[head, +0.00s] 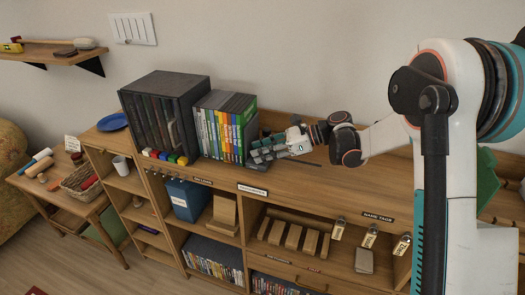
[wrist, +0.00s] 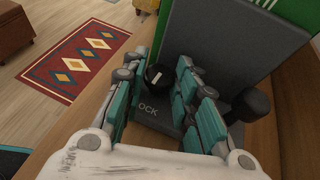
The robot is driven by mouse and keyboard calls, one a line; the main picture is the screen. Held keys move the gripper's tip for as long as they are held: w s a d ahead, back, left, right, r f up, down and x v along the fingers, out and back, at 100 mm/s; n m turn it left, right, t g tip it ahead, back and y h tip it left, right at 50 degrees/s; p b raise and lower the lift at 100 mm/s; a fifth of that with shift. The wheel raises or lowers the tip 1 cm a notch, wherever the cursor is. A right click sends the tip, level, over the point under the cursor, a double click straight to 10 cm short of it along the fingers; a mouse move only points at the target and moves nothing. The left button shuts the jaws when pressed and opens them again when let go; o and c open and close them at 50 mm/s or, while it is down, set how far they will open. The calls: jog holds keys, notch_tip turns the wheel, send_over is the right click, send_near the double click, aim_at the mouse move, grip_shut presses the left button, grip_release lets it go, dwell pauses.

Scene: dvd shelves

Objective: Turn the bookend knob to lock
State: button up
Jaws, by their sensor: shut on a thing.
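The bookend is a dark grey upright plate (wrist: 215,38) on a flat base. In the head view the bookend (head: 251,134) stands at the right end of the DVD row. Its black round knob (wrist: 158,76) has a white line mark, and part of the word "LOCK" shows on the base beside it. My gripper (wrist: 160,82), with teal and grey fingers, is shut on the knob, one finger on each side. In the head view my gripper (head: 264,153) reaches in from the right and hides the knob.
A row of DVDs (head: 223,130) and a dark box (head: 165,115) stand left of the bookend. Another black rounded part (wrist: 251,104) lies right of my fingers. The shelf top (head: 375,178) is clear to the right.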

jog(key=o, duration=1)
jog(key=v, duration=1.2)
